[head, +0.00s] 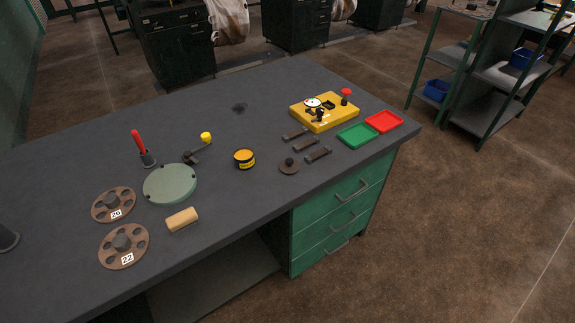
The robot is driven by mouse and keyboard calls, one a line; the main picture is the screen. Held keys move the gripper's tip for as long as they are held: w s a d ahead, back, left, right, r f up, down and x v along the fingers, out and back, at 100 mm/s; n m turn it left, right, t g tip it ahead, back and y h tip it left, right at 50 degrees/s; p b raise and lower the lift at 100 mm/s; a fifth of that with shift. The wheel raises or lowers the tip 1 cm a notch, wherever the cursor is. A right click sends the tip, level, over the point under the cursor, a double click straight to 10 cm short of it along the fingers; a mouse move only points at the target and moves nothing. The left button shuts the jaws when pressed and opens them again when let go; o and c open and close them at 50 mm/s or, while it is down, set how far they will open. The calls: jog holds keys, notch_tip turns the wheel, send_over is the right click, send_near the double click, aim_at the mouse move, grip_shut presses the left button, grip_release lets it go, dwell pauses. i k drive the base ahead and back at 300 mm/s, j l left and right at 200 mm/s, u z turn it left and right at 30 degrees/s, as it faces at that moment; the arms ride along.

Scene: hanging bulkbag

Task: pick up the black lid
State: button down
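A small dark brownish-grey disc with a black knob (289,166) lies flat near the front edge of the workbench, and looks like the lid. A flat black patch (239,107) lies farther back on the bench; I cannot tell whether it is a thin object or a stain. A yellow and black round tin (244,158) stands to the left of the knobbed disc, apart from it. My gripper is not in view.
Dark metal bars (306,145) lie just right of the disc. A yellow box (324,111), a green tray (357,136) and a red tray (384,122) are farther right. Numbered wheels (123,246), a pale green disc (170,184) and a red-handled tool (143,148) are left. The bench's back middle is mostly clear.

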aim_at(290, 164)
jog(key=i+l+u, duration=0.1)
jog(key=u, duration=0.4)
jog(key=i+l+u, duration=0.1)
jog(key=u, duration=0.35)
jog(key=l+u, duration=0.25)
jog(key=u, duration=0.25)
jog(key=l+u, duration=0.2)
jog(key=u, duration=0.25)
